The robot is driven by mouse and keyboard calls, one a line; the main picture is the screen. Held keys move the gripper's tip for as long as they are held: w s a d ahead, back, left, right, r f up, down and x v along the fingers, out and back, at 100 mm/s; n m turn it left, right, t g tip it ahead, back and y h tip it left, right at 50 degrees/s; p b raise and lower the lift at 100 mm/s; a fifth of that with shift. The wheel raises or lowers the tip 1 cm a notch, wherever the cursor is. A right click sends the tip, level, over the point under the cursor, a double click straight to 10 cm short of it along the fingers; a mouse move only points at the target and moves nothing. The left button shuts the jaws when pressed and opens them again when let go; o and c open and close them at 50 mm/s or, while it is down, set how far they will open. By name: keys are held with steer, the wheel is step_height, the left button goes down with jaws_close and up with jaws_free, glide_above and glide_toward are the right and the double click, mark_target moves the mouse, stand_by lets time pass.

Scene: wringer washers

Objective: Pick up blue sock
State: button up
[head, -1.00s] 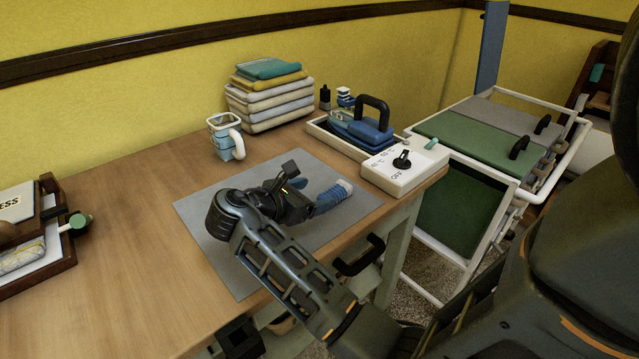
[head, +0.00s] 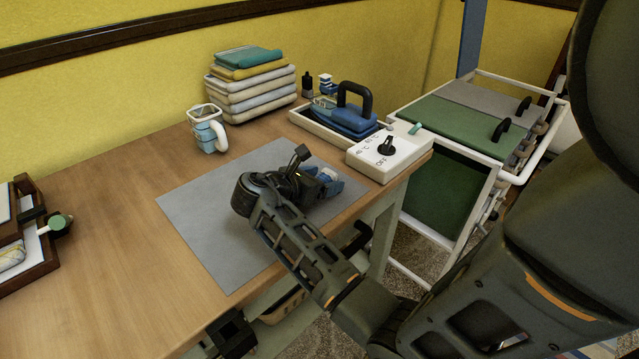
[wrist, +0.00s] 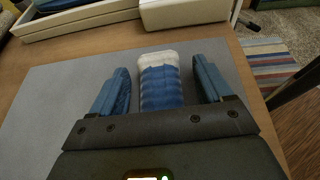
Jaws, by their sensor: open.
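The blue sock (wrist: 161,84) has ribbed blue fabric and a white end, and lies on the grey mat (head: 205,215) on the table. In the wrist view it lies between the two blue-padded fingers of my gripper (wrist: 160,88), which are open with a gap on each side of it. In the head view my gripper (head: 322,180) is low over the right part of the mat. My wrist hides most of the sock there, and its near end is hidden behind the gripper body in the wrist view.
A white control box (head: 390,155) with a black knob stands just beyond the mat. A mug (head: 207,130) and folded cloth stack (head: 245,90) stand at the back.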

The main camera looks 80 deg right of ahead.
steer(key=shift+c, duration=0.2)
steer(key=c, duration=1)
steer(key=shift+r, duration=0.1)
